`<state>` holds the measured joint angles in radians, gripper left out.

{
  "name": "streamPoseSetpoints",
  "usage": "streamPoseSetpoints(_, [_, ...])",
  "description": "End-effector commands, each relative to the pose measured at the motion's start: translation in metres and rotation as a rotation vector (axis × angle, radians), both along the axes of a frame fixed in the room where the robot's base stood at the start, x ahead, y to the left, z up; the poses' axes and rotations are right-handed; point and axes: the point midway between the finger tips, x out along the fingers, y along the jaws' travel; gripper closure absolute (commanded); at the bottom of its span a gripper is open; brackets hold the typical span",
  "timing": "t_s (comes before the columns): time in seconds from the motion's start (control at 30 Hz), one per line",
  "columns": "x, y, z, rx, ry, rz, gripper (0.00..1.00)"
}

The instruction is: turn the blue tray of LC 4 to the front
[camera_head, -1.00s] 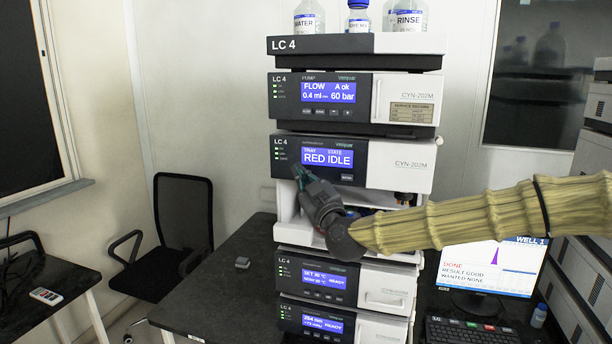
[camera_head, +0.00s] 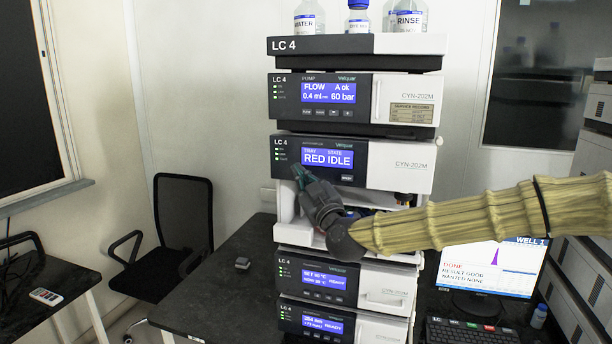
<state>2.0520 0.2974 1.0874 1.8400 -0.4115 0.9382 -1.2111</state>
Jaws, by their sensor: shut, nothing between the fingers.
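The LC 4 stack stands upright on the dark bench. Its sampler module (camera_head: 398,165) has a display (camera_head: 327,158) that reads TRAY RED, STATE IDLE. A button (camera_head: 347,177) sits below the display at its right. The open sampler bay (camera_head: 286,204) lies behind my gripper and arm. The trays in it are mostly hidden, and I cannot make out the blue one.
Bottles (camera_head: 310,18) stand on top of the stack. Below the bay are two more modules (camera_head: 385,285). A monitor (camera_head: 495,265) and keyboard (camera_head: 470,332) stand to the right under my arm. A chair (camera_head: 183,215) is at the left. The bench left of the stack is mostly clear.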

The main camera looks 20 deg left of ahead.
Motion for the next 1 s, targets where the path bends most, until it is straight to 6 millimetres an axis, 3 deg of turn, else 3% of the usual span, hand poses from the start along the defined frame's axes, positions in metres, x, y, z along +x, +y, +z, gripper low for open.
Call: streamPoseSetpoints(1.0, [0.0094, -0.0001, 0.0, 0.0, 0.0, 0.0, 1.0])
